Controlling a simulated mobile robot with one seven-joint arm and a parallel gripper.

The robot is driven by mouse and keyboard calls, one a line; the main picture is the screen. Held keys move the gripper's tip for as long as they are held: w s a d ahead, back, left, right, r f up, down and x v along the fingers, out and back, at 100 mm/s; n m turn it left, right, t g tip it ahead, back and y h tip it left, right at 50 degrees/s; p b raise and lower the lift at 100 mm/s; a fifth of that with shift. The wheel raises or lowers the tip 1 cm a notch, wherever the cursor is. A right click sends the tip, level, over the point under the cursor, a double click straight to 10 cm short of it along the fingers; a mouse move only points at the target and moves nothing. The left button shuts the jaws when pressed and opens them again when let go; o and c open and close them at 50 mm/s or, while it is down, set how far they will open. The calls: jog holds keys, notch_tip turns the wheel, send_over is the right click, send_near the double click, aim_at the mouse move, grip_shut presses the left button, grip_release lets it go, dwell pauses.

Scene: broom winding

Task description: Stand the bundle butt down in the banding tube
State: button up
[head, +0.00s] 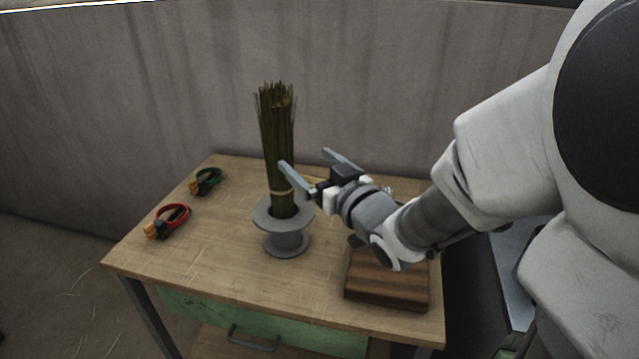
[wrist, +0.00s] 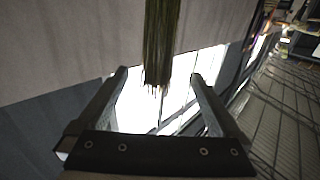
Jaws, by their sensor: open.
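The bundle (head: 278,130) of dark green-brown stalks stands nearly upright in the grey banding tube (head: 286,241), with a pale band (head: 282,193) around it just above the flared rim. Its lower end is hidden inside the tube. My gripper (head: 306,158) is open, to the right of the bundle, with its fingers pointing up and left. The fingers look apart from the stalks. In the wrist view an end of the bundle (wrist: 160,50) hangs into the picture from the top, beyond the open fingers (wrist: 158,78).
A green-handled tool (head: 208,180) and a red-handled tool (head: 172,217) lie on the left of the wooden table (head: 215,250). A brown wooden block (head: 388,280) sits at the right, under my arm. A concrete wall (head: 180,80) stands behind. The front left tabletop is clear.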

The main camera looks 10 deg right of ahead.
jog(key=shift+b+v, duration=2.2)
jog(key=shift+b, duration=0.15)
